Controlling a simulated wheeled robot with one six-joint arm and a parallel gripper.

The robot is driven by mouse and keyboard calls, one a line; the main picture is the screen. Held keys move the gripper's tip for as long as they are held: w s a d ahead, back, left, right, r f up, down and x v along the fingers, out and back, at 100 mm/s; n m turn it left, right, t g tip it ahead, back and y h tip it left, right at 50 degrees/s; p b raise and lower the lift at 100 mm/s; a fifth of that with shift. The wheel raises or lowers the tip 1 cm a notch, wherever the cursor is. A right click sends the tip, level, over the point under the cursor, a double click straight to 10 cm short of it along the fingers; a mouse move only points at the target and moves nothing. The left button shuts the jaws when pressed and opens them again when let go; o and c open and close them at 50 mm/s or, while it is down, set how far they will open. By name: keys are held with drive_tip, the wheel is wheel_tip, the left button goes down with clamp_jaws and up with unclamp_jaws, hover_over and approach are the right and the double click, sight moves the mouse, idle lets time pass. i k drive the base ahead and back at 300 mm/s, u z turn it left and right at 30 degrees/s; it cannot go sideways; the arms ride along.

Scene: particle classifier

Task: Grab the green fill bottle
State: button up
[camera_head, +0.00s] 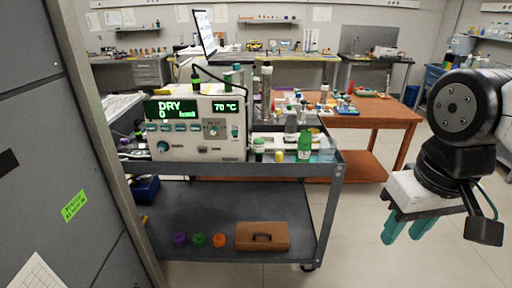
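A green bottle (305,146) stands upright at the front right of the cart's top, near its edge. It looks like the green fill bottle, but its label is too small to read. My gripper (406,230) hangs at the right of the view, pointing down, with two teal fingers apart and nothing between them. It is to the right of the cart and well clear of the bottle.
The cart (335,190) carries a white instrument (195,140) with a lit display and small bottles. A brown case (262,236) lies on its lower shelf. A wooden table (385,118) stands behind. A grey cabinet (60,150) fills the left. Floor (350,250) is clear at the right.

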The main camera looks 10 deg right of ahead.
sight(305, 140)
drive_tip(key=u, duration=0.05)
drive_tip(key=i, duration=1.35)
drive_tip(key=z, duration=0.85)
